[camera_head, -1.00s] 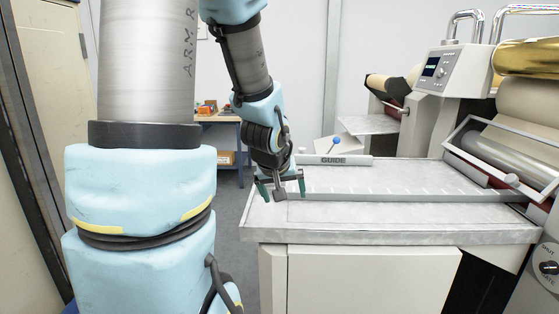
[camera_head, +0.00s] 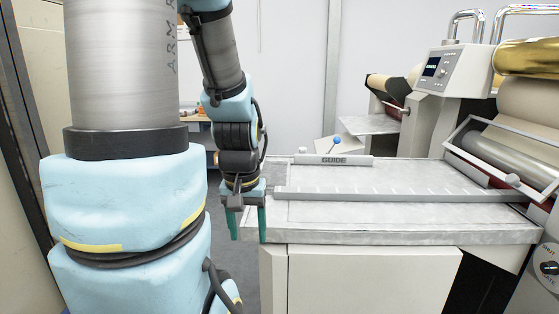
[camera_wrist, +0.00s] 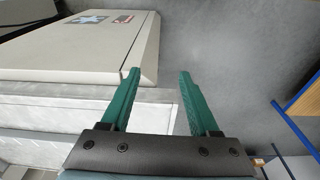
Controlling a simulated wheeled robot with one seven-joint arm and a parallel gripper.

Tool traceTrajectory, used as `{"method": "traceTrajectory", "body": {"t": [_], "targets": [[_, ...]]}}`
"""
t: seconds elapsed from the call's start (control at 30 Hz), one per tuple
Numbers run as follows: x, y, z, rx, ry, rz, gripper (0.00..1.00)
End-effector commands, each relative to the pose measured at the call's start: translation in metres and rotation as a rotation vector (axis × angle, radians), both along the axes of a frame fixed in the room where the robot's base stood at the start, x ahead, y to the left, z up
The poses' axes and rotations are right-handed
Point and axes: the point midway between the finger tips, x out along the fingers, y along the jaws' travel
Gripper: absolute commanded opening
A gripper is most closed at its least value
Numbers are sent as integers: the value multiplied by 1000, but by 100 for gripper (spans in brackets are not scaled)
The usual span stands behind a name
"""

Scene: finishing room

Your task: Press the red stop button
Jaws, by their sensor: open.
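My gripper (camera_head: 246,222) hangs with its fingers pointing down at the left end of the laminating machine's table (camera_head: 390,236). Its two green fingers are apart, with nothing between them. They also show open in the wrist view (camera_wrist: 155,95), over the table's edge and the grey floor. I see no red stop button in either view. A control panel (camera_head: 452,70) with a small screen and buttons stands at the upper right, far from my gripper. A dark knob (camera_head: 549,268) sits on the machine's side at the right edge.
Rollers (camera_head: 515,150) and a gold roll (camera_head: 527,57) fill the right side. The wrist view shows a cream cabinet panel (camera_wrist: 75,50) and a blue-legged bench (camera_wrist: 305,105). Open floor lies between them.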

Motion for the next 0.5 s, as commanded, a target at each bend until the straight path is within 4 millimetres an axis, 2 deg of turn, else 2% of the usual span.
{"method": "traceTrajectory", "body": {"t": [0.07, 0.5], "targets": [[0, 0, 0, 0, 0, 0, 52], [0, 0, 0, 0, -1, 0, 2]]}}
